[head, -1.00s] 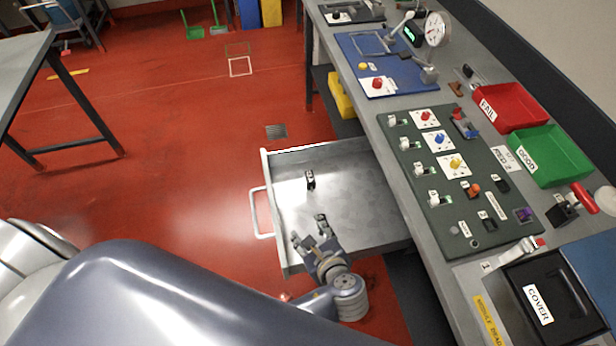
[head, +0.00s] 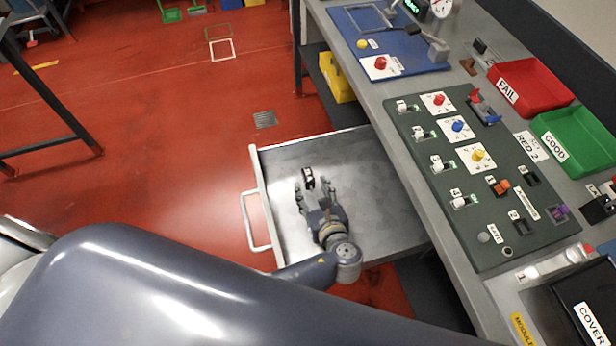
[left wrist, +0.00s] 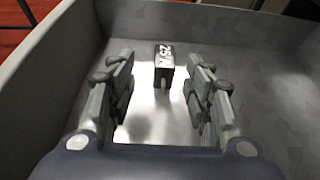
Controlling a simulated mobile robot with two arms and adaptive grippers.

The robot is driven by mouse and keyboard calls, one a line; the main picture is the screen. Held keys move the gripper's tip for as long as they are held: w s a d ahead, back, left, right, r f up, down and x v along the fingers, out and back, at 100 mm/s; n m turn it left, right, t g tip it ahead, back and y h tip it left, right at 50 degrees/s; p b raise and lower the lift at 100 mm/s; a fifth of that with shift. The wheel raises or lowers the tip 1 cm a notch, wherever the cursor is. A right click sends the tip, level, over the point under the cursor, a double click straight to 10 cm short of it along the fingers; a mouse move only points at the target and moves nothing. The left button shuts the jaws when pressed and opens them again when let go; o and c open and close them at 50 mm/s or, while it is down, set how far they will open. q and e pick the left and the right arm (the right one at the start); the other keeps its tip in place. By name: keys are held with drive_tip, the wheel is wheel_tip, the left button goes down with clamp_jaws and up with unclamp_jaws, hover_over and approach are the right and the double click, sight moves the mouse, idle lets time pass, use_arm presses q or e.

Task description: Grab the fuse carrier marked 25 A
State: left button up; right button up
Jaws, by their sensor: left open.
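The fuse carrier (head: 308,178) is a small black block with a white label in the open drawer (head: 375,170). In the left wrist view the carrier (left wrist: 164,66) shows the marking 25 A on its top and stands on the drawer floor. My left gripper (head: 315,190) is inside the drawer, open and empty. In the left wrist view its two fingers (left wrist: 160,92) are on either side of the view, with the carrier centred between them and a little beyond the tips. A clear gap shows on both sides. My right gripper is not in view.
The drawer's walls (left wrist: 58,62) rise around the gripper. The workbench (head: 445,215) edge is right of the drawer. On the bench are a dark green switch panel (head: 470,235), a red FAIL bin (head: 530,85) and a green GOOD bin (head: 575,140). The rest of the drawer floor is bare.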

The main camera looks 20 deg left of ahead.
sight(309, 177)
use_arm(q)
drive_tip(key=shift+w+a+f, duration=0.1)
drive_tip(key=shift+w+a, duration=0.1)
drive_tip(key=shift+w, duration=0.2)
drive_tip(key=x, duration=0.4)
drive_tip(key=shift+w, duration=0.4)
drive_tip(key=shift+c, duration=1)
drive_tip(key=c, duration=0.9)
clamp_jaws()
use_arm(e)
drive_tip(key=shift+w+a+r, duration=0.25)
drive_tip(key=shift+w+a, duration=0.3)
